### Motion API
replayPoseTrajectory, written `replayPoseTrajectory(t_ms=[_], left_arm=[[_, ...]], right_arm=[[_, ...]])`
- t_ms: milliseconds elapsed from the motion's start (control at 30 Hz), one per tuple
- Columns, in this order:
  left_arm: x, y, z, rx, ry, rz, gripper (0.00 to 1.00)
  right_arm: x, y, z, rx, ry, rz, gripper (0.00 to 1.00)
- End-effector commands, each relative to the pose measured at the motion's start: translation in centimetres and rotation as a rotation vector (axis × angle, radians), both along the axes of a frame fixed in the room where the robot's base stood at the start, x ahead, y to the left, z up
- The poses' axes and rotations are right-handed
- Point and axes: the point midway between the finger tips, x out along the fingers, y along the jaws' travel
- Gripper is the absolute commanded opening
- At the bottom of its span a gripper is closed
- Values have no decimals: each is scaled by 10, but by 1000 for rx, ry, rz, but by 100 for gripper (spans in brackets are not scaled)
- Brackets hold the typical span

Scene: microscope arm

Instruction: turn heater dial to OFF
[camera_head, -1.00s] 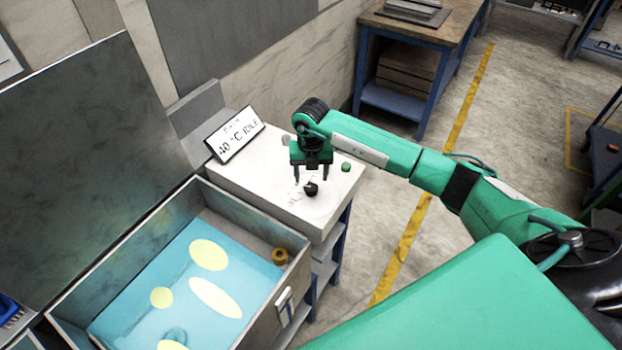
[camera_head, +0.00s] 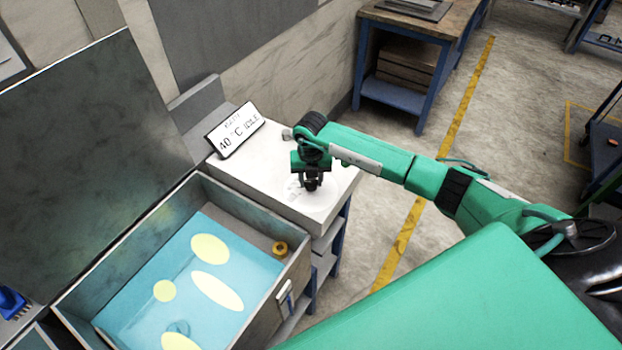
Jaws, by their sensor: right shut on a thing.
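The heater dial (camera_head: 311,187) is a small black knob on top of the white control box. It is mostly hidden by my right gripper (camera_head: 311,182), which points down over it and is shut on it. The printed marks around the dial (camera_head: 294,190) are partly visible but too small to read. A sign (camera_head: 235,131) at the back of the box reads "40 °C IDLE". My left gripper is not in view.
An open metal bath (camera_head: 283,274) with blue liquid and yellow discs stands left of the box, its lid (camera_head: 90,120) raised behind. A small brass-coloured fitting (camera_head: 280,248) sits in its right corner. A workbench (camera_head: 410,25) stands at the back.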

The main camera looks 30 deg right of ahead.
Motion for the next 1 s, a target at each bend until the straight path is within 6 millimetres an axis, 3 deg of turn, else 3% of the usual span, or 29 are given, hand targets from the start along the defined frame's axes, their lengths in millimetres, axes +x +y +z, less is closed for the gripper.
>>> replayPoseTrajectory(t_ms=[267, 1000], left_arm=[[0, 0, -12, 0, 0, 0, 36], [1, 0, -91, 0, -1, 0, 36]], right_arm=[[1, -1, -2, -1, -2, 60, 14], [1, -1, -3, -1, -4, 588, 14]])
